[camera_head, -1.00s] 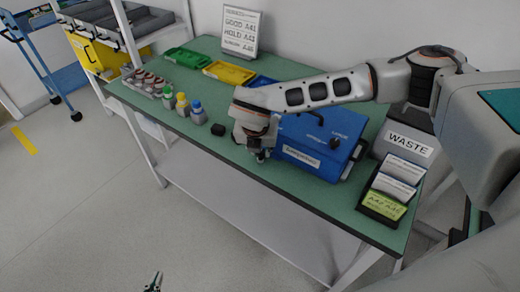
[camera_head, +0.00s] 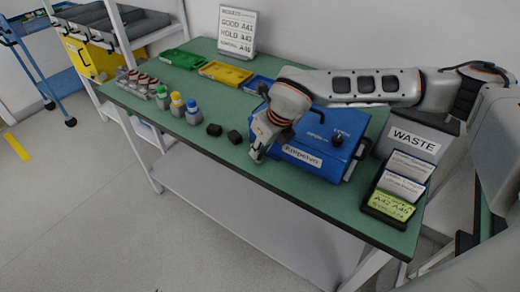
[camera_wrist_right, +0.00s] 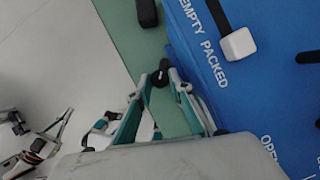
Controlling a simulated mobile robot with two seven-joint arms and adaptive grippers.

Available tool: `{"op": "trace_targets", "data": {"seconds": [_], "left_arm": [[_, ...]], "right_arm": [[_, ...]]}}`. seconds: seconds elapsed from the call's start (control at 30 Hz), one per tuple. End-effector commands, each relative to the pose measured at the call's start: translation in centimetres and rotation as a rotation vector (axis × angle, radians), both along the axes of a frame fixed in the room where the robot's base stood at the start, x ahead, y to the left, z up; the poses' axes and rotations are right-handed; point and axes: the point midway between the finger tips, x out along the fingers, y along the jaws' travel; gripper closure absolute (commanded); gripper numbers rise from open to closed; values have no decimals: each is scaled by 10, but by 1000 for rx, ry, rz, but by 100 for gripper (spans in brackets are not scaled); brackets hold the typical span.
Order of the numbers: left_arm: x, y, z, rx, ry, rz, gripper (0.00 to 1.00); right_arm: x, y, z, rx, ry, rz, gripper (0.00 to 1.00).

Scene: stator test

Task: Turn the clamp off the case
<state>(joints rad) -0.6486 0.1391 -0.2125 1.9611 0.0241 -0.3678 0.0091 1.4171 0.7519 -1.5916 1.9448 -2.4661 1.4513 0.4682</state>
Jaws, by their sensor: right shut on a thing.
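The blue case (camera_head: 318,150) stands on the green bench and also fills the right side of the right wrist view (camera_wrist_right: 205,70). My right gripper (camera_head: 257,157) points down at the case's front left side. In the wrist view its teal-edged fingers (camera_wrist_right: 161,82) are shut on a small dark piece (camera_wrist_right: 160,76) beside the case wall; I cannot tell if this is the clamp. A pale block on a dark bar (camera_wrist_right: 238,43) lies on the case top. A black knob (camera_head: 336,139) stands on the lid. My left gripper (camera_wrist_right: 38,140) appears open, away from the bench.
Several small bottles (camera_head: 184,106) and green and yellow trays (camera_head: 224,72) are farther left. A waste bin (camera_head: 414,143) and card holder (camera_head: 396,190) stand right. The bench's front edge is near my gripper.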

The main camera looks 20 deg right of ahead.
Motion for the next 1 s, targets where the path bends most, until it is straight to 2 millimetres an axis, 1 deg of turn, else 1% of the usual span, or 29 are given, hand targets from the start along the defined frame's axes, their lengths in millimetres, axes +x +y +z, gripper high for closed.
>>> {"op": "trace_targets", "data": {"seconds": [0.3,0.5,0.7,1.0], "left_arm": [[0,0,-2,0,1,0,100],[0,0,-1,0,0,0,100],[0,0,0,0,-1,0,100],[0,0,0,0,-1,0,100]], "right_arm": [[2,-3,1,2,-1,247,100],[2,-3,1,0,0,351,100],[2,-3,1,0,-1,407,100],[2,-3,1,0,0,425,100]]}}
